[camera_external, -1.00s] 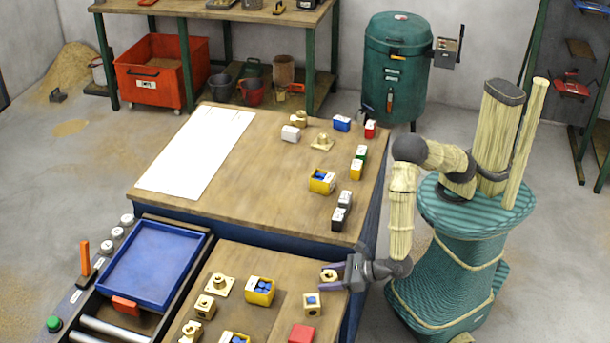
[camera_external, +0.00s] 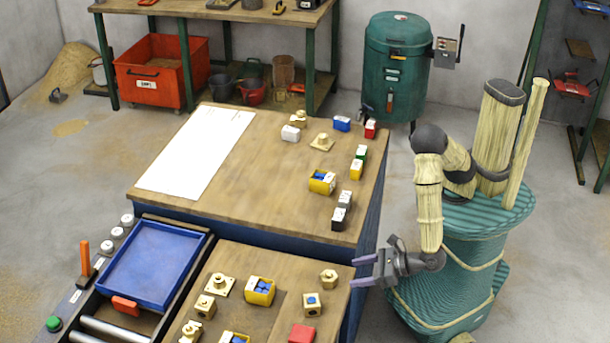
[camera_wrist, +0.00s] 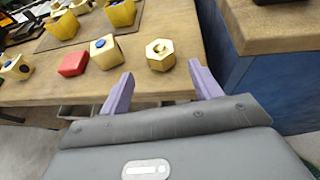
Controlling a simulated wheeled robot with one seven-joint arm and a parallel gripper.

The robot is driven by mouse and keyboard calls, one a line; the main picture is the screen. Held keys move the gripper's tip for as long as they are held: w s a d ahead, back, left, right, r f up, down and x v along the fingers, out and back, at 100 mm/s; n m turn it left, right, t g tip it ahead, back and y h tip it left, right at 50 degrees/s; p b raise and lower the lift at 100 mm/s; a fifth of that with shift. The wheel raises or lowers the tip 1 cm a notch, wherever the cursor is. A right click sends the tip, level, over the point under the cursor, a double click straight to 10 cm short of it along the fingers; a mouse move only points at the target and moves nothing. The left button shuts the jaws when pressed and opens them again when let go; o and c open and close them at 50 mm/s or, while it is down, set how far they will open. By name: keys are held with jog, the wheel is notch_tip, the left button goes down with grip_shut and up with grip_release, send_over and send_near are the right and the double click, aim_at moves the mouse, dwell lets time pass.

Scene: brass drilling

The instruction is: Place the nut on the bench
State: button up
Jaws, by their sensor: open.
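The brass hex nut (camera_external: 328,279) stands on the right part of the near wooden bench (camera_external: 268,320), close to its right edge. In the wrist view the nut (camera_wrist: 160,54) shows its hexagonal top and round hole, ahead of my fingertips. My gripper (camera_external: 362,270) is open and empty, just off the bench's right edge, with its purple fingers pointing left toward the nut. In the wrist view both fingers of my gripper (camera_wrist: 162,80) are spread, with clear space between them and the nut. The nut is apart from both fingers.
A brass block with a blue mark (camera_external: 312,305) and a red block (camera_external: 302,333) stand near the nut. Yellow bins (camera_external: 260,291) and brass fittings lie farther left. A higher bench (camera_external: 250,190) stands behind. A blue tray (camera_external: 152,264) is at the left.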

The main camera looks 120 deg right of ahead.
jog(key=v, duration=0.2)
jog(key=shift+s+a+r, duration=0.15)
jog(key=shift+s+a, duration=0.05)
jog(key=shift+s, duration=0.05)
dwell(0.6)
jog(key=w+d+r+n+y, duration=0.15)
jog(key=n+y, duration=0.25)
jog(key=n, duration=0.7)
jog(key=d+r+n+y, duration=0.2)
jog(key=n+y, duration=0.2)
jog(key=n, duration=0.7)
jog(key=s+d+f+n+g, duration=0.1)
jog(key=s+d+n+g, duration=0.3)
jog(key=s+d+n, duration=0.3)
jog(key=s+d+f+n+g, duration=0.1)
jog(key=s+d+n+g, duration=0.3)
jog(key=s+n, duration=0.9)
jog(key=d+n, duration=0.1)
jog(key=d, duration=0.2)
jog(key=shift+s, duration=0.25)
